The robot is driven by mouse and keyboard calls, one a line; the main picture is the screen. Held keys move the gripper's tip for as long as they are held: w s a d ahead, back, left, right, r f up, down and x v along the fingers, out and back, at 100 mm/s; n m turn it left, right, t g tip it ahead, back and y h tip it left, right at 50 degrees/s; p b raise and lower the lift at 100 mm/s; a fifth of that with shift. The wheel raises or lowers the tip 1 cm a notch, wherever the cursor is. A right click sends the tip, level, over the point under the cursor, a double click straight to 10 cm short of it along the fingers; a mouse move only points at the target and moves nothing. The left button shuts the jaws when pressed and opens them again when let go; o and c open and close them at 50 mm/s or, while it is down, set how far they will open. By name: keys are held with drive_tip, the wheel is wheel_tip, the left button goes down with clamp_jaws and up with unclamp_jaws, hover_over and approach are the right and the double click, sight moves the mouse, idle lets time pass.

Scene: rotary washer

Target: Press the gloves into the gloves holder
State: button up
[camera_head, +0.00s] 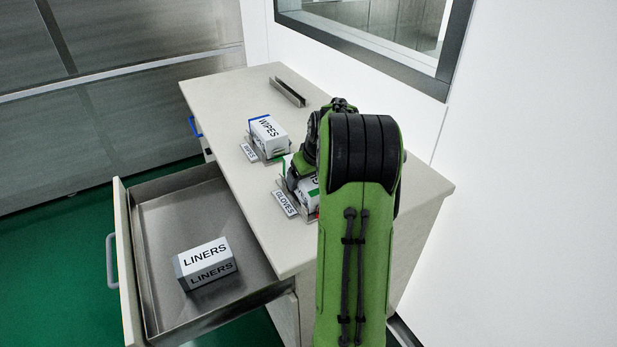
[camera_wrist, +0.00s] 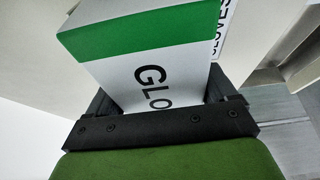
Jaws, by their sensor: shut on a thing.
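The gloves box (camera_head: 311,187) is white with a green band and shows behind my arm in the head view. It fills the wrist view (camera_wrist: 150,62), with the letters "GLO" readable. My gripper (camera_wrist: 160,105) is shut on the gloves box, one finger on each side. The gloves holder, with its "GLOVES" label (camera_head: 286,203), is on the counter right at the box. My arm hides most of the box and holder, so I cannot tell how deep the box sits. The label also shows at the top of the wrist view (camera_wrist: 219,28).
A wipes box (camera_head: 268,134) stands in its labelled holder (camera_head: 249,152), left of and behind the gloves. A liners box (camera_head: 206,263) lies in the open drawer (camera_head: 165,215). An empty metal channel (camera_head: 288,91) is at the counter's back. A wall and window stand right.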

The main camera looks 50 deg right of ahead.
drive_tip(key=shift+s+a+f, duration=0.15)
drive_tip(key=shift+f, duration=0.3)
drive_tip(key=shift+s+a+f, duration=0.1)
drive_tip(key=shift+f, duration=0.3)
drive_tip(key=shift+c, duration=0.9)
drive_tip(key=shift+f, duration=0.1)
drive_tip(key=shift+s+f+b, duration=0.15)
drive_tip(key=shift+f+b, duration=0.2)
drive_tip(key=shift+b, duration=0.1)
drive_tip(key=shift+c, duration=0.3)
drive_tip(key=shift+w+d+f, duration=0.1)
drive_tip(key=shift+w+d, duration=0.05)
drive_tip(key=shift+w, duration=0.05)
clamp_jaws()
drive_tip(key=o, duration=1.9)
unclamp_jaws()
drive_tip(key=shift+c, duration=0.2)
drive_tip(key=shift+r, duration=0.2)
drive_tip(key=p+v, duration=0.4)
drive_tip(key=v, duration=1.1)
drive_tip(key=shift+d+r, duration=0.25)
drive_tip(key=shift+r, duration=0.25)
